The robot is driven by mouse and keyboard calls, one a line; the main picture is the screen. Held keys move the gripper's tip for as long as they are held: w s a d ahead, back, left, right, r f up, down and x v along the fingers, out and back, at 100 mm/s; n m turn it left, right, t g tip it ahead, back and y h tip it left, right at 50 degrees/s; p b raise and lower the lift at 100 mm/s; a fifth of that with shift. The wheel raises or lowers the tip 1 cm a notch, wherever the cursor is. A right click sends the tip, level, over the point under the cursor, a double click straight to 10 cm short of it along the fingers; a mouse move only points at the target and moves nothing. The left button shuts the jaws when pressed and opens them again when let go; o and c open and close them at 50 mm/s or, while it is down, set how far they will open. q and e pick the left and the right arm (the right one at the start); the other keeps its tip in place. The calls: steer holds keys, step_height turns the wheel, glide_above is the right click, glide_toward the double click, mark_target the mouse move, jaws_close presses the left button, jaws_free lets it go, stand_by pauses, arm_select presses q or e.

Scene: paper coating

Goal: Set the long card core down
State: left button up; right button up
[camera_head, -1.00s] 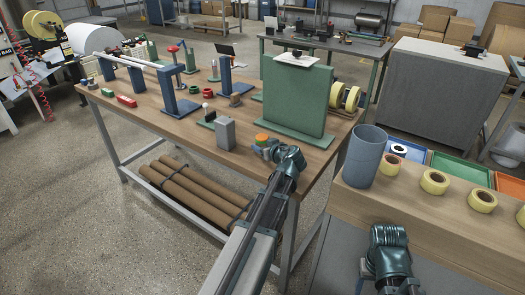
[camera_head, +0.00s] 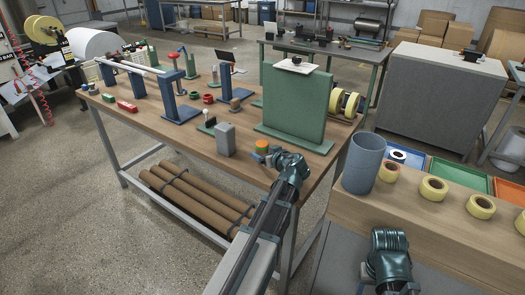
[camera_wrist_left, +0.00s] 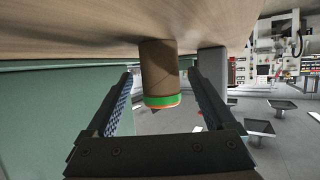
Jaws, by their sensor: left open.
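A brown card core stands upright on the wooden workbench (camera_head: 160,120), with a green and an orange band (camera_head: 262,146) at its top. In the left wrist view, which shows the bench upside down, the brown core (camera_wrist_left: 159,65) lies between the two fingers in the picture. My left gripper (camera_head: 263,157) is open at the bench's front edge; no finger visibly touches the core. In the wrist view a gap shows on each side of it. Part of my right arm shows at the bottom, but its gripper fingers do not.
A grey block (camera_head: 225,139) and a large green upright panel (camera_head: 293,103) stand close to the core. Brown tubes (camera_head: 195,197) lie on the lower shelf. A blue-grey cylinder (camera_head: 362,164) and several yellow rolls (camera_head: 433,188) stand on the right-hand bench.

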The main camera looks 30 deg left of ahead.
arm_select(q)
steer(key=p+v, duration=0.3)
steer(key=v, duration=0.7)
arm_select(e)
step_height(320, 180, up, 4)
steer(key=shift+f, duration=0.1)
